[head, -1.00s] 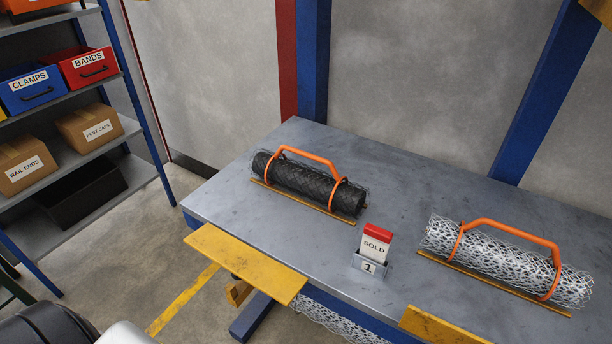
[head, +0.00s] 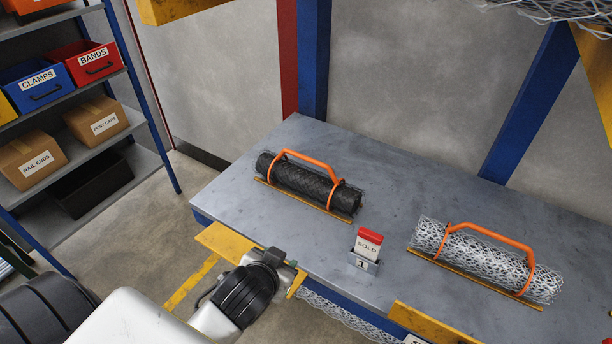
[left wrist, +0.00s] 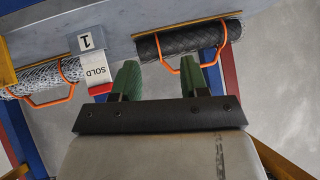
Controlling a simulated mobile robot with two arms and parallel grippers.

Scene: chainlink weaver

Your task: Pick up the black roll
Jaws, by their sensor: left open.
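The black roll (head: 309,187) lies on a yellow base strip on the grey table, with an orange carry handle (head: 310,158) arched over it. It also shows in the left wrist view (left wrist: 178,42), upside down, ahead of the fingers. My left gripper (left wrist: 158,75) has two green fingers spread apart with nothing between them, short of the roll. In the head view my left arm comes in at the lower left to the table's front edge, and its fingers cannot be made out there. My right gripper is not in view.
A silver mesh roll (head: 488,262) with an orange handle lies at the right of the table (head: 400,190). A SOLD card in a holder marked 1 (head: 366,249) stands between the rolls. Yellow brackets (head: 240,255) jut from the front edge. Shelves with bins stand at left.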

